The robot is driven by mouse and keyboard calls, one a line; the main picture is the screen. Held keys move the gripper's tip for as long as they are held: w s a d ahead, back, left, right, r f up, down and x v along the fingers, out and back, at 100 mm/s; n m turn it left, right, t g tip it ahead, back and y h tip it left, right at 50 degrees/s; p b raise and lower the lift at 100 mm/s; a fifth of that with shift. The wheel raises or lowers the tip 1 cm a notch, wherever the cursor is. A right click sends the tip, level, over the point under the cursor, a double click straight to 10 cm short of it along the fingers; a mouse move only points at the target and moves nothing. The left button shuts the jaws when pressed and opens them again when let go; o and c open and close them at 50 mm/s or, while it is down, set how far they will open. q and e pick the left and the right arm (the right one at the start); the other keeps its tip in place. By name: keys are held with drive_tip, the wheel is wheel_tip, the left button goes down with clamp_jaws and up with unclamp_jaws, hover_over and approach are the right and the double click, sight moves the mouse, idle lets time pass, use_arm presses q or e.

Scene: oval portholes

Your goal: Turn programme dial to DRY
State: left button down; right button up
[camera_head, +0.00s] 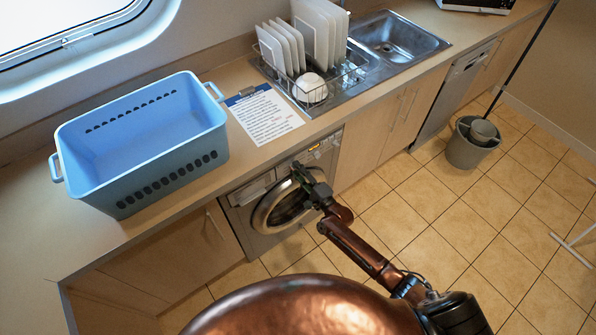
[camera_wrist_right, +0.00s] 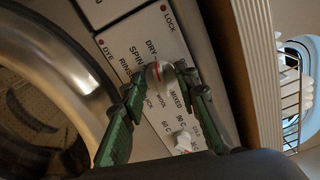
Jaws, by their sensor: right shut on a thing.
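The washing machine (camera_head: 237,199) stands under the counter with its round door (camera_head: 262,217) closed. My right gripper (camera_head: 299,172) is at the top of its front and hides the dial in the head view. In the right wrist view my right gripper (camera_wrist_right: 160,83) has its green fingers on both sides of the silver programme dial (camera_wrist_right: 158,72), shut on it. A red mark shows on the dial, on the side towards the word DRY (camera_wrist_right: 151,48); its exact alignment is hard to tell. SPIN, RINSE, WOOL, MIXED and temperature labels surround the dial. My left gripper is out of view.
A second, white knob (camera_wrist_right: 183,138) sits below the dial. The door ring (camera_wrist_right: 68,65) is close left of my fingers. On the counter are a blue basket (camera_head: 150,165), a printed sheet (camera_head: 264,116) and a dish rack (camera_head: 335,82). A bucket (camera_head: 468,150) stands on the floor.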

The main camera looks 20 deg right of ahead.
drive_tip(key=o, duration=1.1)
drive_tip(key=v, duration=1.2)
